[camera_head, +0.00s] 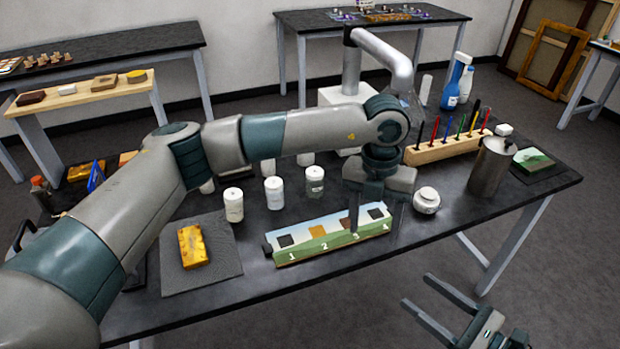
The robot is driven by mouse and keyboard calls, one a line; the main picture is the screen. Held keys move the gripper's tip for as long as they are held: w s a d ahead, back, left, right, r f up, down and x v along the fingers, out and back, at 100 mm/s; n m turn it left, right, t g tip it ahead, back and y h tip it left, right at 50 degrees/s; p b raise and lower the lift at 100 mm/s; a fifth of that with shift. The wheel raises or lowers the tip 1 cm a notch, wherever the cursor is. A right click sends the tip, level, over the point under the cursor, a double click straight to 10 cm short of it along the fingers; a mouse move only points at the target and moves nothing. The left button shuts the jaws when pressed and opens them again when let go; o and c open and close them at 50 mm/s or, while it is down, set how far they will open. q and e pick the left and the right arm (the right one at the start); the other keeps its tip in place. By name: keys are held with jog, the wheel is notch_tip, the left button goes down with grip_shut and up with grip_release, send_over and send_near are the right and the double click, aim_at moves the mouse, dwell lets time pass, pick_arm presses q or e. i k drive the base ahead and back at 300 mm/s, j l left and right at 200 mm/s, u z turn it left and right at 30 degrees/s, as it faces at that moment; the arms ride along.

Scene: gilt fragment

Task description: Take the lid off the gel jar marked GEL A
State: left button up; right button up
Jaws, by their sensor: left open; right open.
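Several white lidded jars stand on the dark table, including a front left jar (234,205), a middle jar (274,193) and a right jar (315,181). Their labels are too small to read, so I cannot tell which is GEL A. A rounder white pot (426,201) stands apart, just right of my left gripper. My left gripper (378,217) is open and points down over the back of the numbered board, with nothing visible between its fingers. My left arm partly hides the jars behind. My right gripper (417,290) is open and empty beyond the table's front edge.
The numbered sample board (330,247) lies at the table's front. A yellow block (194,246) rests on a grey mat (226,271). A rack of coloured tools (435,153), a metal canister (489,168) and a blue bottle (451,88) stand right. The front right tabletop is clear.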

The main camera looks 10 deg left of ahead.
aim_at(315, 189)
jog(key=i+j, duration=0.8)
